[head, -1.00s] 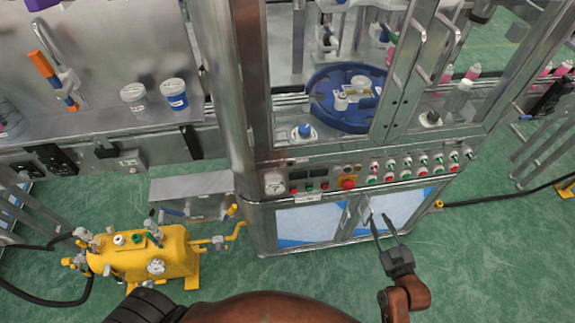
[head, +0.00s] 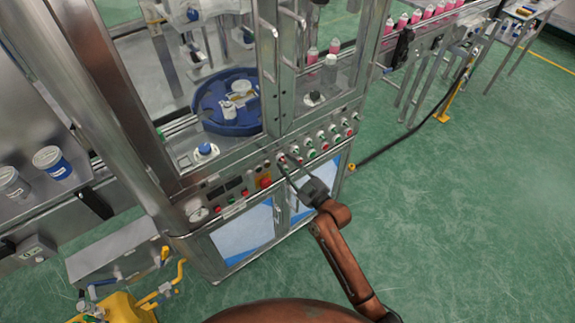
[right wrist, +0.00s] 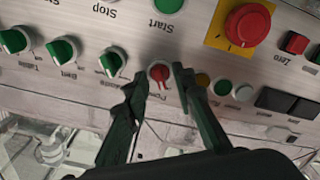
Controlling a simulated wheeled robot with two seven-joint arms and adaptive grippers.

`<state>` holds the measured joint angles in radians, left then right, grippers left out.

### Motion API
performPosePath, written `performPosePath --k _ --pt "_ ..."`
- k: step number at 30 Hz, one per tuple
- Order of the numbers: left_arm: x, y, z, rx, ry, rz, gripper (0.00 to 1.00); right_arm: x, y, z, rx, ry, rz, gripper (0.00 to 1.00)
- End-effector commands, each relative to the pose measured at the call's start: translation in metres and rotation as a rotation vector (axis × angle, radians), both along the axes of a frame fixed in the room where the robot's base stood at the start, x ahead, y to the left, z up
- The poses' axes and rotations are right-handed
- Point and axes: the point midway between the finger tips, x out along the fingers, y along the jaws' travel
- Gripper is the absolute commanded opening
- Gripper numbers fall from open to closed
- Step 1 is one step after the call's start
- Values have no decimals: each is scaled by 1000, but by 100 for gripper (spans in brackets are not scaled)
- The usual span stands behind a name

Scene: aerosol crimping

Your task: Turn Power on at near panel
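The near control panel (head: 235,186) runs along the front of the metal machine. My right gripper (head: 286,162) is at this panel, right of the red emergency button (head: 265,182). The label by this knob is partly hidden by the fingers. I cannot tell whether the fingers touch the knob. My left gripper is not in view.
Green selector knobs (right wrist: 63,50) line the panel left of the fingers in the wrist view. The large red button on its yellow plate (right wrist: 231,42) and dark displays (right wrist: 277,99) are to the right. A yellow tank (head: 115,308) stands at lower left in the head view.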

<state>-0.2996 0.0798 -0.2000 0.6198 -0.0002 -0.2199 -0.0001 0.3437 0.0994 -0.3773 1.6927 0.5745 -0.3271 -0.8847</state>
Motion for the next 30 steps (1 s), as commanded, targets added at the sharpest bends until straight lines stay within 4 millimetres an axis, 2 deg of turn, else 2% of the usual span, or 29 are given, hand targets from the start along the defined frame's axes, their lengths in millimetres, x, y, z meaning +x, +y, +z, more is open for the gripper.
performPosePath --k 7,18,30 --pt "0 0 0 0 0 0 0 1 1 1 0 0 0 24" --pt "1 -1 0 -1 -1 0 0 0 0 0 0 0 0 0" --pt "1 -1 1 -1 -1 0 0 0 0 0 6 5 -1 0"
